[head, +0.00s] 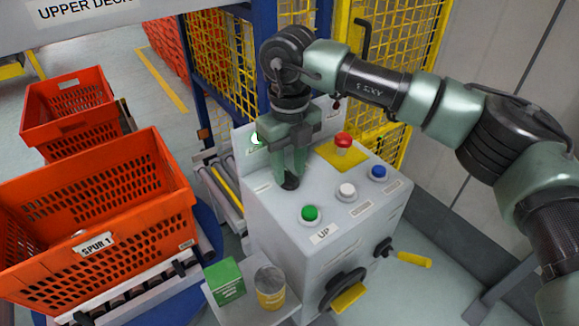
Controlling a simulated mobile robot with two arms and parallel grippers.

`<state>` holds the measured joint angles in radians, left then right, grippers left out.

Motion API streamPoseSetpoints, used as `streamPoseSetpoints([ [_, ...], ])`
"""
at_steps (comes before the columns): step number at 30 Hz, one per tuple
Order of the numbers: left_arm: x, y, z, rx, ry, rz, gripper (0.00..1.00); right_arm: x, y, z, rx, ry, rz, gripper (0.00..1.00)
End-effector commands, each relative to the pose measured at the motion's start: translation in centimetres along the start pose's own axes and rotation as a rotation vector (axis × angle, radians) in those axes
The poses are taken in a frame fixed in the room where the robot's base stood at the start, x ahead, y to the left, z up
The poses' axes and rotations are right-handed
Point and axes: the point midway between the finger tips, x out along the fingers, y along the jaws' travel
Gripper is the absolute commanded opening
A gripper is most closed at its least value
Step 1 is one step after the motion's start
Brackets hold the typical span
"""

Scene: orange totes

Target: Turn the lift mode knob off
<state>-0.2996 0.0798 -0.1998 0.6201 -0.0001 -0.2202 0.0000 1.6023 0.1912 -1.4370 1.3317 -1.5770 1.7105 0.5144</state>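The lift mode knob (290,182) is a small dark knob on the sloped top of a grey control box (262,215). My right gripper (289,170) points down over it, with its green fingers on either side of the knob. The fingers look slightly apart, and I cannot tell whether they touch it. The knob's pointer and most of its label are hidden by the gripper. A lit green lamp (257,139) shows at the back of the box. My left gripper is out of view.
A red mushroom button (343,141) on a yellow plate and green (309,213), white (346,191) and blue (378,172) buttons are close by. Orange totes (95,210) stand left. A green carton (225,281) and a can (269,287) sit on a front shelf. Yellow mesh fencing (400,45) stands behind.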

Motion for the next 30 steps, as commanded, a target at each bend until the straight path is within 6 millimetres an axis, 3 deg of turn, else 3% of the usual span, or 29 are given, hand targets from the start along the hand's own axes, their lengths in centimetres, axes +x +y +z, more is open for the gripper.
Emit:
streamPoseSetpoints([
  [10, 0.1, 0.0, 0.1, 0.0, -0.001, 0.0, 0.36, -0.2, 0.0, 0.0, 0.0, 0.002, 0.0, 0.35],
  [21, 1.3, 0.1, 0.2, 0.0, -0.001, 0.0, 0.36, -6.0, 0.0, 0.1, 0.0, 0.0, 0.0, 0.35],
  [30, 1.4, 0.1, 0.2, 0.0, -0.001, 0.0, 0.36, -7.7, 0.0, 0.0, 0.0, 0.003, 0.001, 0.35],
])
